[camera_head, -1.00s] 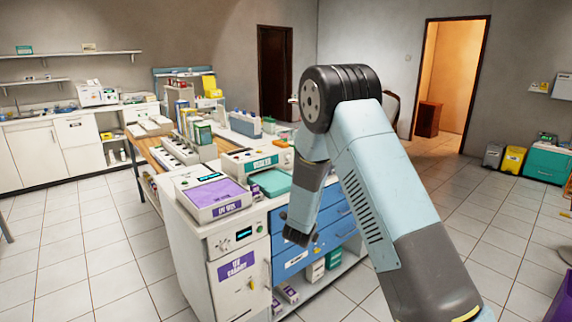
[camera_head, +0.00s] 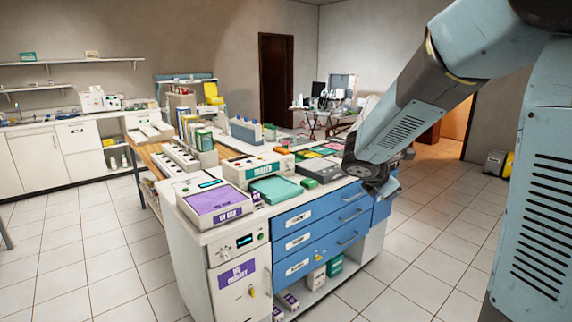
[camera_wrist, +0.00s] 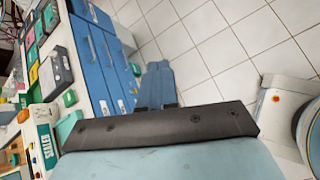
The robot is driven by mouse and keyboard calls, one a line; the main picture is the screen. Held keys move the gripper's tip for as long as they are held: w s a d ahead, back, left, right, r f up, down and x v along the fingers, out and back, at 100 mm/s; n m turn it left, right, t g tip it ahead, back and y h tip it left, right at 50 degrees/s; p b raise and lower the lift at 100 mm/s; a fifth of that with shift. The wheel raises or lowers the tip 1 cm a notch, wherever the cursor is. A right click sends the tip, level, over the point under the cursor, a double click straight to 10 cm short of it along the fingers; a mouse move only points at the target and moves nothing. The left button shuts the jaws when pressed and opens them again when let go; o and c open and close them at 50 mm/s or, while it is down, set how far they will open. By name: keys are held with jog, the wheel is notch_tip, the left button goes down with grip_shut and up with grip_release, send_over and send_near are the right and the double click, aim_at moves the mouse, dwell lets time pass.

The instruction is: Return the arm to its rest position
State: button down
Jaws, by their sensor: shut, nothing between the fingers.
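My gripper (camera_head: 384,189) is at the end of my light-blue arm, which comes in from the upper right of the head view. It hangs beside the right end of the blue-drawer counter (camera_head: 318,231), above the floor, and looks close to the drawer fronts. I cannot tell the exact gap. In the wrist view my gripper (camera_wrist: 157,78) points out past a dark bar, with the tiled floor beyond. It is shut and empty. The bar and the light-blue hand hide much of the lower wrist view.
A purple-topped device (camera_head: 215,201), a white device with a green label (camera_head: 250,170) and a teal tray (camera_head: 275,190) stand on the counter. Tiled floor (camera_head: 430,250) is clear right of the counter. A yellow bin (camera_head: 508,165) stands at the far right.

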jog(key=s+a+r+m+y, duration=0.2)
jog(key=s+r+m+y, duration=0.1)
jog(key=s+m, duration=0.7)
jog(key=s+a+r+m+y, duration=0.2)
jog(key=s+r+m+y, duration=0.2)
jog(key=s+m, duration=0.7)
jog(key=s+r, duration=0.1)
jog(key=s, duration=0.4)
jog(key=shift+s+a, duration=0.2)
jog(key=shift+s, duration=0.05)
jog(key=c, duration=1.8)
grip_release()
